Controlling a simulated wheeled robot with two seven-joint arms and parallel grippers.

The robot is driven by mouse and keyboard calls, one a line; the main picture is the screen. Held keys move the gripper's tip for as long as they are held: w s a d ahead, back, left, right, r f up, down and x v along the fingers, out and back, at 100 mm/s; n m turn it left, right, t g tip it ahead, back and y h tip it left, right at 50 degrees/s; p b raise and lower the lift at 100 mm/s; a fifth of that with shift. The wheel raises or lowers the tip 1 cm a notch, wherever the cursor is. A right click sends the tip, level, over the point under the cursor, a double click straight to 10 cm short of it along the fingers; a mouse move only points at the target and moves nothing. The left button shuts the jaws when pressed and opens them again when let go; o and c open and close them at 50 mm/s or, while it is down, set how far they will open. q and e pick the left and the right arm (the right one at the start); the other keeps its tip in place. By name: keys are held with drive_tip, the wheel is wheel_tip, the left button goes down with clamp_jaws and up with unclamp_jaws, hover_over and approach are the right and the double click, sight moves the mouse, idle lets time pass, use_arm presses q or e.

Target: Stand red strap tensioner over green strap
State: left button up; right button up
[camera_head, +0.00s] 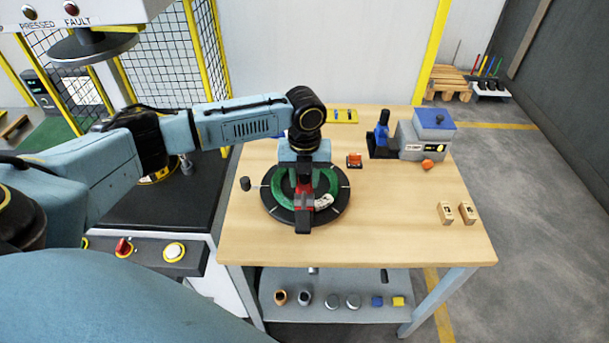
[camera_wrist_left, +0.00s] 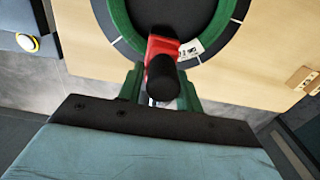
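The green strap (camera_head: 270,186) forms a ring on a round black turntable (camera_head: 340,208) on the wooden table; it also shows in the left wrist view (camera_wrist_left: 120,20). The red strap tensioner (camera_head: 304,191), with a black handle, is at the near side of the ring. In the left wrist view the tensioner (camera_wrist_left: 162,47) overlaps the strap, its handle toward the camera. My left gripper (camera_head: 304,180) points down over the turntable. Its green fingers (camera_wrist_left: 161,88) flank the tensioner and appear shut on it; the handle hides the contact. Whether the tensioner touches the strap is unclear. My right gripper is out of view.
A white label (camera_head: 323,202) lies on the ring beside the tensioner. A small black cylinder (camera_head: 245,184) stands left of the turntable.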

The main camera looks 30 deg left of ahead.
use_arm(q)
drive_tip(key=o, duration=0.3)
drive_tip(key=shift+r, duration=0.1)
wheel_tip(320, 180, up, 13)
idle(0.4)
idle(0.5)
